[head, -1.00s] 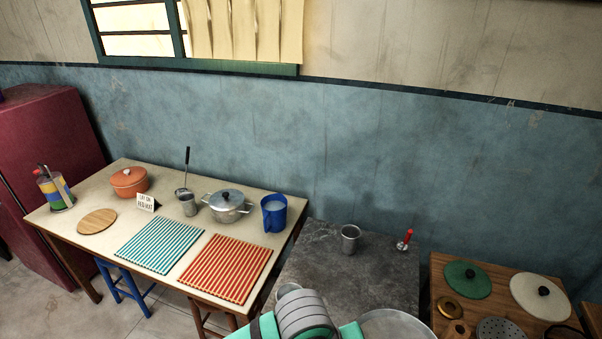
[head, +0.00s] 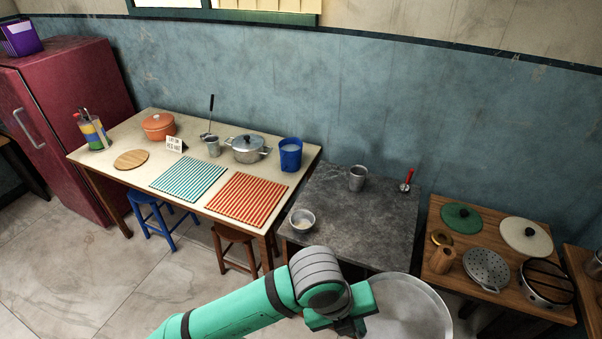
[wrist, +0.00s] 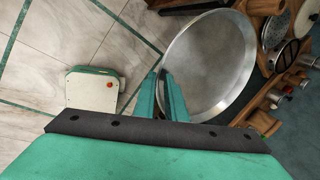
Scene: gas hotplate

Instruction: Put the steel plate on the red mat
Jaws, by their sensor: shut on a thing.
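The steel plate (head: 408,312) is a round, shiny metal dish with a raised rim, at the bottom of the head view and cut off by its edge. My gripper (wrist: 172,92) is shut on the plate's near rim in the wrist view, where most of the plate (wrist: 208,62) shows. The plate is held in the air in front of the grey stone counter, over the floor. The red mat (head: 247,199), striped red and white, lies flat and bare on the front right part of the cream table (head: 120,137).
A teal striped mat (head: 188,177) lies left of the red mat. A steel pot (head: 246,150) and a blue jug (head: 290,155) stand behind. The grey counter (head: 340,215) holds a small bowl (head: 302,220) and a cup (head: 357,178). A wooden counter (head: 520,285) with lids stands right.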

